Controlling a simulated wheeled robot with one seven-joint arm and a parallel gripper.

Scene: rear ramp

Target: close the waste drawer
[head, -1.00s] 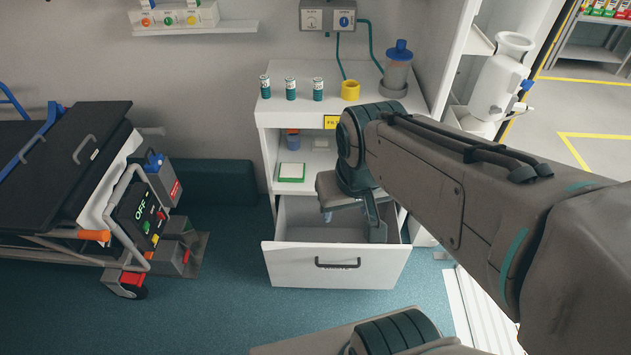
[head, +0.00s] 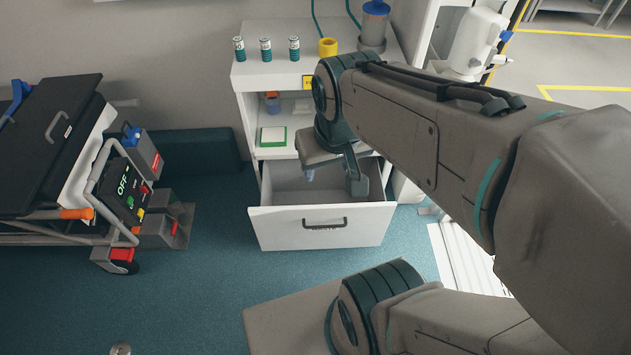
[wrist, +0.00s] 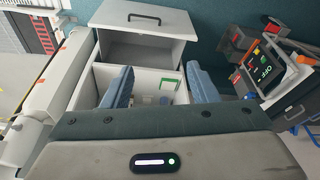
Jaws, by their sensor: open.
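The waste drawer (head: 290,230) is a white drawer with a dark bar handle (head: 324,224), pulled well out of the low white cabinet (head: 246,85). In the wrist view the drawer (wrist: 165,22) shows at the top, its grey inside bare where visible. My gripper (head: 333,178) hangs above the rear part of the open drawer, behind its front panel. In the wrist view my gripper (wrist: 160,86) has its two blue fingers wide apart with nothing held between them. My arm hides the drawer's right rear part, and I cannot tell whether a finger touches it.
Several small vials (head: 265,49), a yellow cup (head: 328,47) and a blue-lidded canister (head: 372,28) stand on the cabinet top. A green-edged item (head: 272,137) lies on the shelf. A stretcher (head: 50,140) stands at left. The blue floor before the drawer is clear at left.

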